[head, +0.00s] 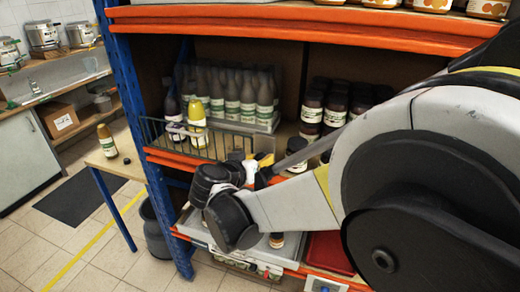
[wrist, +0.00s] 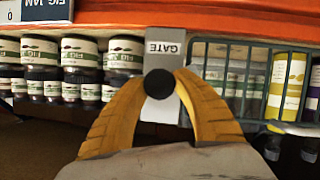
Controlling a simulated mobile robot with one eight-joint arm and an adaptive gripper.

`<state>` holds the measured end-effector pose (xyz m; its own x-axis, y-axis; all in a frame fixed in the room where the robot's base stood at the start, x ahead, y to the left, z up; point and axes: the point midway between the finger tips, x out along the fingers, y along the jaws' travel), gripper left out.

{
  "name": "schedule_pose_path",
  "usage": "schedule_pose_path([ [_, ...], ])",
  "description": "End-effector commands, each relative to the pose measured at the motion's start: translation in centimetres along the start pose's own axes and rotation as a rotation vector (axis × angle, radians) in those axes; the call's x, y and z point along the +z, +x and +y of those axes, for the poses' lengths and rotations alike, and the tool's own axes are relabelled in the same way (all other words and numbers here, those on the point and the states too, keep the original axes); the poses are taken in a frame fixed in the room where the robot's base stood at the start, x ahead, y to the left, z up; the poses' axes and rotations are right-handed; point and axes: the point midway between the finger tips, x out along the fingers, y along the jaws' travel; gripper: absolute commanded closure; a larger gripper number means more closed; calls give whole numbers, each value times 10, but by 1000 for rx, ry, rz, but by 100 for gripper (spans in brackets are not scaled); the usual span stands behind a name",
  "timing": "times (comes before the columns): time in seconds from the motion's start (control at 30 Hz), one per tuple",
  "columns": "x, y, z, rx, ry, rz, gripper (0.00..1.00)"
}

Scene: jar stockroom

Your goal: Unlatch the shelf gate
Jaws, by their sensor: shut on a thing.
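The shelf gate (head: 180,138) is a dark wire grid across the front of the left shelf bay, with bottles behind it. In the wrist view, which is upside down, the gate (wrist: 237,72) lies right of my fingers. A grey plate marked GATE (wrist: 164,48) carries a round black knob (wrist: 159,84). My gripper (wrist: 160,86) has its two yellow fingers closed around this knob, one on each side. In the head view my gripper (head: 262,160) is at the gate's right end, partly hidden by my arm. The latch's inner parts are hidden.
Orange shelf edges (head: 300,25) run above and below. A small table with a bottle (head: 107,142) stands left of the blue upright (head: 135,110).

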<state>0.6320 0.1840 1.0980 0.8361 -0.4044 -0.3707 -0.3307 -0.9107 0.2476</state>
Motion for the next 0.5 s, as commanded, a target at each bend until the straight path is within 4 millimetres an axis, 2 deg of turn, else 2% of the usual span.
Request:
schedule_pose_path([
  [0.5,2,1,-3,188,-453,-1,97],
])
